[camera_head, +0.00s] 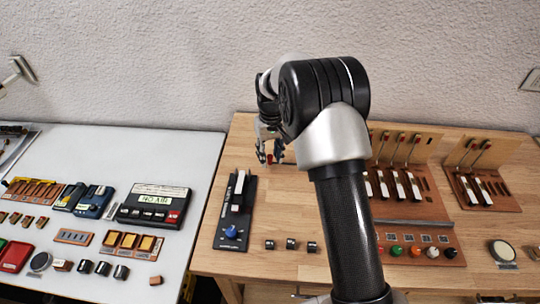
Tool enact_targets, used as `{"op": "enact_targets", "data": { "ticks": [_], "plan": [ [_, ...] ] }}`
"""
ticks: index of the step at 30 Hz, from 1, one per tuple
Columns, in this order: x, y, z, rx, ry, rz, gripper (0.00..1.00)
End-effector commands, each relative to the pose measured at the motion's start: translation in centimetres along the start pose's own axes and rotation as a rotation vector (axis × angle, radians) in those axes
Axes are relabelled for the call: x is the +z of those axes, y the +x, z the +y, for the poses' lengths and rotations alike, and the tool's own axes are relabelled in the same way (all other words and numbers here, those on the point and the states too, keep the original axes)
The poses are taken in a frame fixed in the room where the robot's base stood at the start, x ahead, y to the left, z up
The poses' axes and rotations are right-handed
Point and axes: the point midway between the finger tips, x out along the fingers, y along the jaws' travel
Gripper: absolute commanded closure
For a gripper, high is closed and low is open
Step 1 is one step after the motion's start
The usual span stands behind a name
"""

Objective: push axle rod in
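My gripper (270,157) points down over the back left of the wooden table (212,264), left of the piano action. A small red thing (270,159) shows at its fingertips; I cannot tell whether it is held. The piano action (434,187) has a wooden frame, white keys and slanted red-tipped hammers. My arm hides its left part. A second, smaller action section (488,172) stands to its right. I cannot make out the axle rod in this view; it may be hidden behind my arm or too small to see.
A black device with a blue knob (231,232) stands at the table's left, with small black blocks (291,244) to its right. Coloured knobs (432,252) line the front of the action. A round disc (502,251) lies far right. A grey table (105,140) holds several devices.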

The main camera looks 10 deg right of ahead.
Motion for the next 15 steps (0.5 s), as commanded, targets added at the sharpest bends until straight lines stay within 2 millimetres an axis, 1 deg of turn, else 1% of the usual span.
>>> {"op": "enact_targets", "data": {
  "ticks": [3,15],
  "plan": [
    [0.0,-0.02,0.0,0.0,0.0,0.0,0.67],
    [0.0,-0.04,0.01,0.0,0.0,0.0,0.94]
  ]
}}
